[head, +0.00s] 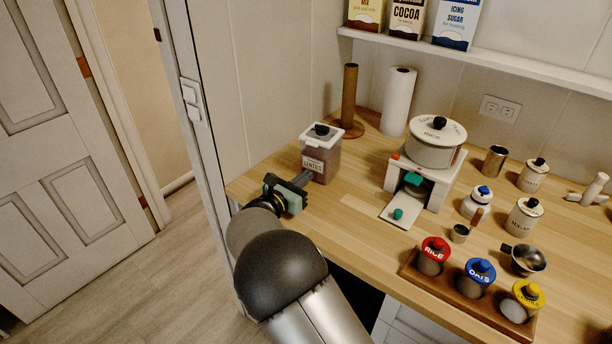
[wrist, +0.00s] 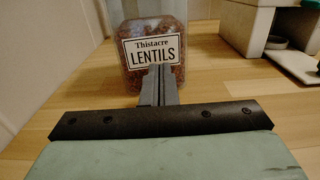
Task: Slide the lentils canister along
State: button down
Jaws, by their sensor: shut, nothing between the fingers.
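The lentils canister (head: 321,159) is a clear square jar of brown lentils with a white lid and black knob. It stands upright at the left end of the wooden counter. In the wrist view the canister (wrist: 153,50) faces me, with its "Thistacre LENTILS" label toward my gripper. My gripper (head: 304,177) is shut and empty, just in front of the canister's lower front left side. In the wrist view my closed fingers (wrist: 158,82) point at the label's lower edge. I cannot tell whether the fingertips touch the jar.
A paper towel roll (head: 398,102) and a brown post on a round base (head: 350,104) stand behind the canister. A white stand (head: 444,180) with a rice pot (head: 435,142) is to its right. Bare counter (head: 345,222) lies in front. The counter's left edge is close.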

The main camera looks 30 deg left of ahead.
jog(key=s+b, duration=0.1)
jog(key=s, duration=1.1)
jog(key=shift+a+b, duration=0.3)
jog(key=shift+b, duration=0.1)
jog(key=shift+d, duration=0.1)
